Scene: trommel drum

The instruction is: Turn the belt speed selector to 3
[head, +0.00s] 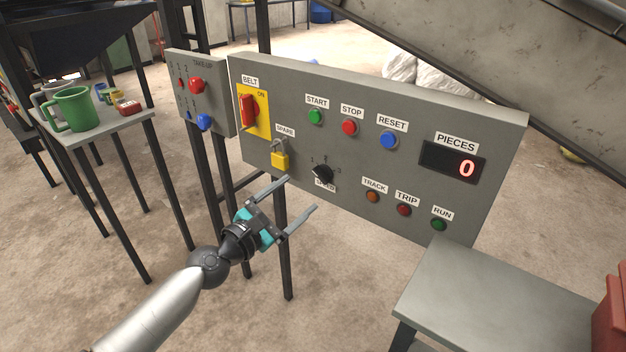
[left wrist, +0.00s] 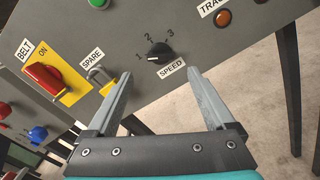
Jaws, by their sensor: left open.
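The belt speed selector is a black knob (head: 322,174) low on the grey control panel (head: 480,105), with a SPEED label below it. In the left wrist view the knob (left wrist: 160,53) has the numbers 1, 2 and 3 around it, and its white mark points toward 1. My left gripper (head: 301,193) is open and empty in front of the panel, just below the knob. In the left wrist view its two fingers (left wrist: 158,74) point toward the knob, one on each side below it, apart from it. My right gripper is not in view.
A yellow padlock (head: 280,159) and the red BELT switch (head: 248,111) sit left of the knob. The TRACK lamp (head: 373,196) is to its right. A grey table (head: 500,295) stands at lower right. The space in front of the knob is clear apart from my gripper.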

